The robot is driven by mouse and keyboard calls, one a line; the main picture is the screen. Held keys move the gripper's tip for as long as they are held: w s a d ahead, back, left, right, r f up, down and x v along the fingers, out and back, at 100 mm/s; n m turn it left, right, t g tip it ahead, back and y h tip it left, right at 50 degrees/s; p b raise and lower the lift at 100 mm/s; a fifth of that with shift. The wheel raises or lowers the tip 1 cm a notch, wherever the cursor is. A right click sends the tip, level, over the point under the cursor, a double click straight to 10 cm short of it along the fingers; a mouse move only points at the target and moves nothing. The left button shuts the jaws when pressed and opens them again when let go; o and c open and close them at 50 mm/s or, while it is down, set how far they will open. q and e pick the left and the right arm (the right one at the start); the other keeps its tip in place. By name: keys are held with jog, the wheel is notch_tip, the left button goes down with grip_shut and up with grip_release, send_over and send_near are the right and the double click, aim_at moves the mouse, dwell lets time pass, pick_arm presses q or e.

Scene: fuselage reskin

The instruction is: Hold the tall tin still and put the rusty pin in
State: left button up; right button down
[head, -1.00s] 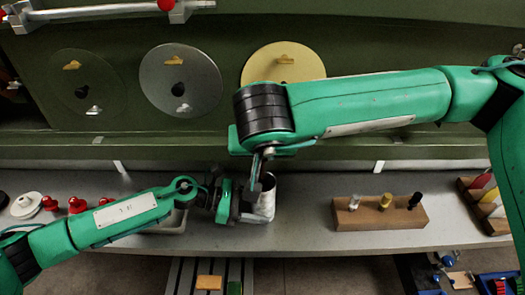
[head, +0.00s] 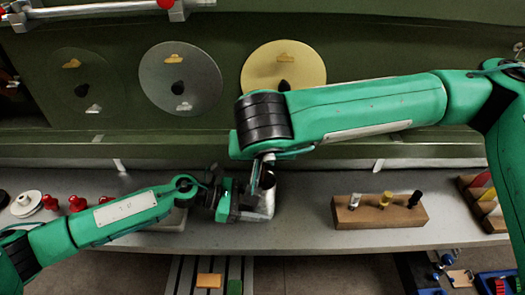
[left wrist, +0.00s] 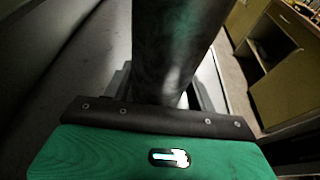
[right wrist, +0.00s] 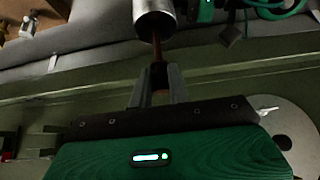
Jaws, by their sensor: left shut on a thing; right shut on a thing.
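The tall tin (head: 266,203) is a grey metal cylinder on the grey ledge, its dark open end facing up. My left gripper (head: 248,206) is shut on its side; the tin (left wrist: 172,50) fills the left wrist view between the jaws. My right gripper (head: 262,168) is above the tin. In the right wrist view my right gripper (right wrist: 158,88) is shut on the rusty pin (right wrist: 157,50), a thin brown rod. The pin's far end overlaps the tin's mouth (right wrist: 153,24); how deep it reaches is hidden.
A wooden block (head: 370,217) with three pegs stands on the ledge to the right. Red knobs (head: 77,203) and a white round part (head: 27,203) are at the left. A green panel with round plates (head: 180,80) rises behind. The ledge between tin and block is clear.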

jog(key=shift+f, duration=1.55)
jog(key=shift+s+f, duration=0.1)
jog(key=shift+f, duration=0.2)
jog(key=shift+f, duration=0.1)
jog(key=c, duration=1.2)
grip_release()
jog(key=shift+c, duration=0.2)
jog(key=shift+r, duration=0.25)
notch_tip(320, 180, up, 8)
send_over(262, 169)
jog(key=s, duration=0.1)
